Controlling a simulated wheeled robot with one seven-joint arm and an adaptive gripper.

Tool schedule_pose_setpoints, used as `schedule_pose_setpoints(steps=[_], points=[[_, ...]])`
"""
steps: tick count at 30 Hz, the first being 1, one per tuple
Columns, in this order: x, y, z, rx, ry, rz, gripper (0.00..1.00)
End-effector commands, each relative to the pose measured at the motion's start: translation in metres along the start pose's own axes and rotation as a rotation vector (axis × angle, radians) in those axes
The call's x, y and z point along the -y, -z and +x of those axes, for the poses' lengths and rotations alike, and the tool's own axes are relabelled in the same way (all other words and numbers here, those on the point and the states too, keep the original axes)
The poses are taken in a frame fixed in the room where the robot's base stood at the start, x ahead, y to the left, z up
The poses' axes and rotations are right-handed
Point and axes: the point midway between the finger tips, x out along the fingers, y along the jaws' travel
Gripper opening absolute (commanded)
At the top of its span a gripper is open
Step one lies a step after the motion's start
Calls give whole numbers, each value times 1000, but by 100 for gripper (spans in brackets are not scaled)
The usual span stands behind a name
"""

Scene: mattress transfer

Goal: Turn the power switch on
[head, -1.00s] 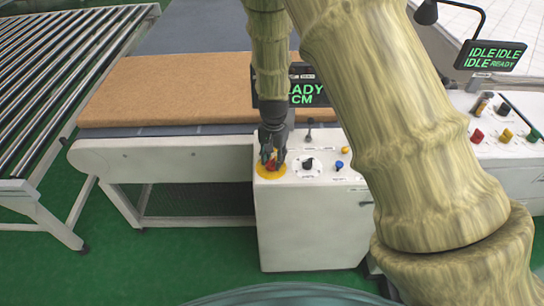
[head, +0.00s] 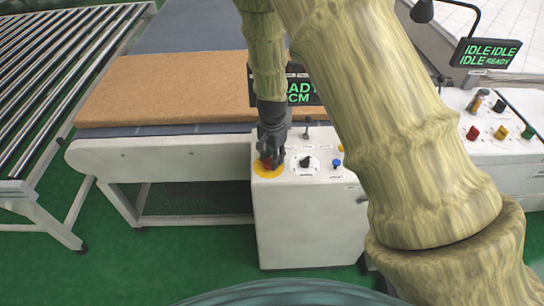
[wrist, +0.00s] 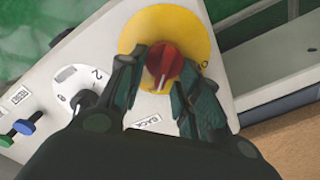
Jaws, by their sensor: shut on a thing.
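A red rotary switch (wrist: 165,62) sits on a round yellow plate (wrist: 185,22), on the left end of the white control cabinet's top. My gripper (wrist: 160,88) comes down over this corner and is shut on the red switch, one dark finger on each side of it. In the head view my gripper (head: 270,158) mostly hides the switch, and part of the yellow plate (head: 268,174) shows below the fingers. The wrist view shows a light line along the top of the knob. The display (head: 303,92) behind, partly covered by my arm, shows green letters.
A black selector on a white dial (head: 305,164) and a blue button (head: 337,163) are right of the switch. A brown mattress (head: 170,88) lies on the conveyor behind. A second console (head: 505,140) with an "IDLE" display stands at right.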

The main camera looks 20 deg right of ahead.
Motion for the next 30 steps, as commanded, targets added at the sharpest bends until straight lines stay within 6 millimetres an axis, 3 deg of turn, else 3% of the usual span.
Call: schedule_pose_setpoints(steps=[2,3,6,19,30], points=[[2,3,-2,-5,4,1,10],[2,3,-2,-5,4,1,37],[1,2,-2,-4,3,1,53],[1,1,-7,-2,2,-1,53],[1,2,-60,-3,4,0,53]])
